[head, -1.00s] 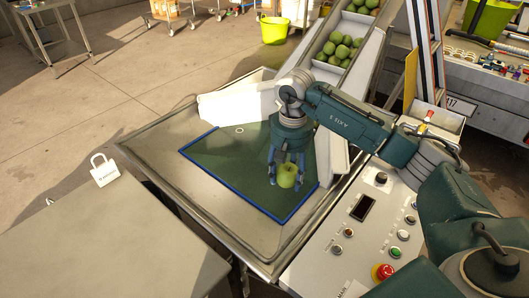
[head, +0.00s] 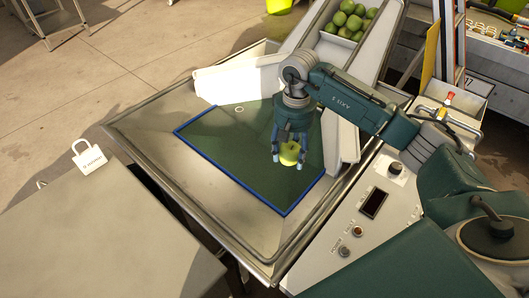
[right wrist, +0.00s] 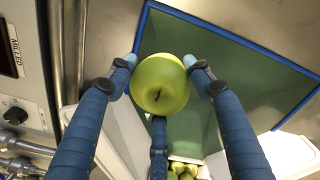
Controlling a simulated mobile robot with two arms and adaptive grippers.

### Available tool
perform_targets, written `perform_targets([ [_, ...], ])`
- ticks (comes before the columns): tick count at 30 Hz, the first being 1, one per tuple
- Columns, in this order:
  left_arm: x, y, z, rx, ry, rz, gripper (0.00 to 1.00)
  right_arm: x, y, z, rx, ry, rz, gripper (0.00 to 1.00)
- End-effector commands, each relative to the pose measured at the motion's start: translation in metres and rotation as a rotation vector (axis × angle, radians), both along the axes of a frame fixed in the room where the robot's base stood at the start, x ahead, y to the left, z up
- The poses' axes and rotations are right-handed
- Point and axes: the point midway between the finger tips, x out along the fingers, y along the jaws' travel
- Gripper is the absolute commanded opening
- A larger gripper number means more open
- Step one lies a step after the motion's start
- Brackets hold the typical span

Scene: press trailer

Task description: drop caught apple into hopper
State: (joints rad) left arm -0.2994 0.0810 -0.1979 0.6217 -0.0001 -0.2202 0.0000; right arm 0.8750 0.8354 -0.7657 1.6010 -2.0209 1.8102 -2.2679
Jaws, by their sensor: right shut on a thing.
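A green apple (head: 290,154) is held between the fingers of my right gripper (head: 288,150), above the green, blue-edged opening of the hopper (head: 236,160). In the right wrist view the apple (right wrist: 161,84) sits between the blue fingertips of the right gripper (right wrist: 161,80), which are shut on it. The green surface (right wrist: 216,66) shows behind the apple. How high the apple is above that surface is hard to tell. My left gripper is not in view.
An inclined conveyor (head: 364,54) holding several green apples (head: 345,22) rises behind the hopper. A control panel (head: 365,220) with knobs is at right. A grey table (head: 105,240) with a white padlock-shaped tag (head: 88,157) stands at left front.

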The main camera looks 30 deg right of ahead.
Motion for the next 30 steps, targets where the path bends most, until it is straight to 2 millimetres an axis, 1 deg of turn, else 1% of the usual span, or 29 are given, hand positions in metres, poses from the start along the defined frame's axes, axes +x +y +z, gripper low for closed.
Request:
perform_targets([
  [1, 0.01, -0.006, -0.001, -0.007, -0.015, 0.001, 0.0, 0.0, 0.0, -0.003, 0.001, 0.0, 0.0, 0.21],
  [3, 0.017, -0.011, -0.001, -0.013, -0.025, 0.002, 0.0, 0.0, 0.0, -0.004, 0.001, -0.001, 0.0, 0.21],
  [5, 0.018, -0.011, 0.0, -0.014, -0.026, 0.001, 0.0, 0.0, 0.0, -0.004, 0.001, -0.001, 0.0, 0.21],
  [8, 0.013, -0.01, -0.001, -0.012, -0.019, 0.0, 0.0, 0.0, 0.0, -0.003, 0.001, -0.001, 0.0, 0.21],
  [9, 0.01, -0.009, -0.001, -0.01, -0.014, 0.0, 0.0, 0.0, 0.0, -0.003, 0.001, -0.001, 0.0, 0.53],
  [11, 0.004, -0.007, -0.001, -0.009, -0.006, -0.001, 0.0, 0.0, 0.0, -0.003, 0.0, -0.001, 0.0, 0.65],
  [12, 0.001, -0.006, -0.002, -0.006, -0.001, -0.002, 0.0, 0.0, 0.0, -0.003, 0.0, -0.001, 0.0, 0.73],
  [15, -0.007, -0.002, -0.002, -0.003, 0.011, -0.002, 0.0, 0.0, 0.0, -0.003, 0.0, -0.001, -0.001, 0.73],
  [18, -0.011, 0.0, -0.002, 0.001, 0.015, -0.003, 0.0, 0.0, 0.0, -0.003, 0.0, -0.001, -0.001, 0.73],
  [23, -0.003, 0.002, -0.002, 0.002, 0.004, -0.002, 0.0, 0.0, 0.0, 0.0, -0.001, -0.002, -0.001, 0.73],
  [26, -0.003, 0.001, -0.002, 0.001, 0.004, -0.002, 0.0, 0.001, -0.001, 0.012, -0.002, -0.005, -0.002, 0.73],
  [29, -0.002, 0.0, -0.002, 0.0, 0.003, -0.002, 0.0, 0.002, -0.001, 0.031, -0.002, -0.007, -0.001, 0.73],
  [30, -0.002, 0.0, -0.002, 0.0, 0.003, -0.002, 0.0, 0.002, -0.001, 0.04, -0.001, -0.006, 0.0, 0.73],
])
